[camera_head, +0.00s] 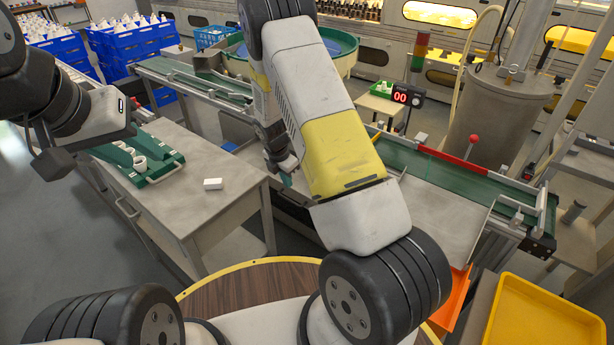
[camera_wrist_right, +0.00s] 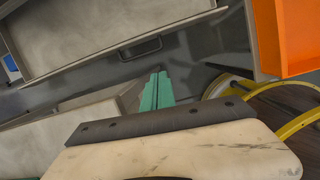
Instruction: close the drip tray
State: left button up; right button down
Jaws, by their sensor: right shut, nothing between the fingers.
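The drip tray appears to be the wide bare grey metal tray (camera_wrist_right: 85,28) with a dark bar handle (camera_wrist_right: 141,48) on its front face, in the right wrist view. In the head view, a grey metal tray surface (camera_head: 445,213) shows in front of the conveyor; my right arm hides much of that area. My right gripper (camera_head: 286,180) points down, shut and empty; its green fingertips (camera_wrist_right: 157,90) show just short of the handle, apparently apart from it. My left gripper (camera_head: 112,152) is over the left table; its fingers are hard to distinguish from the green rack.
An orange chute (camera_head: 455,300) and yellow bin (camera_head: 545,315) are at right. A green conveyor (camera_head: 435,170) runs behind. Floor shows beyond the left table.

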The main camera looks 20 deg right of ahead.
jog(key=shift+n, duration=0.5)
jog(key=d+x, duration=0.1)
jog(key=x, duration=0.3)
jog(key=d+x, duration=0.1)
jog(key=x, duration=0.4)
jog(key=w+d+x, duration=0.1)
jog(key=x, duration=0.3)
jog(key=shift+r, duration=0.15)
jog(key=shift+w+d, duration=0.4)
jog(key=shift+d, duration=0.15)
